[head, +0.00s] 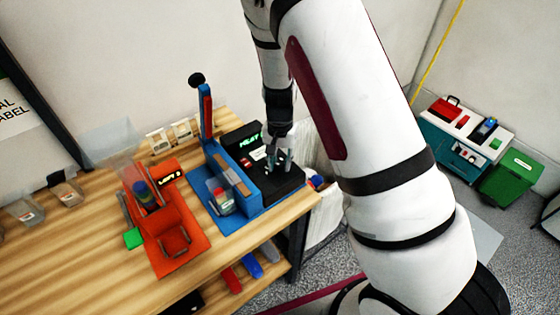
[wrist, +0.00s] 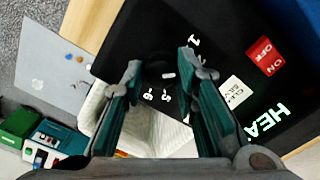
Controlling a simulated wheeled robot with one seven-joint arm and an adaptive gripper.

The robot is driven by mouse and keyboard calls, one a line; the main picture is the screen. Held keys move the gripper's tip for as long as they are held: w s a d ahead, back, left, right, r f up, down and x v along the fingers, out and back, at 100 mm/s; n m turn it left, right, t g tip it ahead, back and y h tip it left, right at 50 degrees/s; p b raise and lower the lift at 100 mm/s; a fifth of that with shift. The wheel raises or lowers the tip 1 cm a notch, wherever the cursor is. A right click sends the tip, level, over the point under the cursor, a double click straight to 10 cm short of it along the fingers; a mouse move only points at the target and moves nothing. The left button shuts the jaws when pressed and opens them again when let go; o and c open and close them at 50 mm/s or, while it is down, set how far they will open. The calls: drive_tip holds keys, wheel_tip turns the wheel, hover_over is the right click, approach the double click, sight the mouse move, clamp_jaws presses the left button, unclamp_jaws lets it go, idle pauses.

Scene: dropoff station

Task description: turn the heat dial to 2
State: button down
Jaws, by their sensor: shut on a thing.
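A short white mark shows on the dial. White numerals, including 1 and 5, are printed around it; the 2 cannot be made out, and the fingers hide part of the ring.
A red on/off switch (wrist: 264,57) and a white label (wrist: 236,92) sit beside the dial. A blue press (head: 226,180) stands close left of the heat unit, and an orange device (head: 167,226) farther left. The bench edge lies just right of the unit.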

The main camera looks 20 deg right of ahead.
sight(280, 164)
drive_tip(key=shift+n, duration=0.3)
drive_tip(key=c, duration=1.2)
unclamp_jaws()
drive_tip(key=shift+c, duration=0.2)
drive_tip(key=shift+r, duration=0.1)
wheel_tip(280, 164, up, 12)
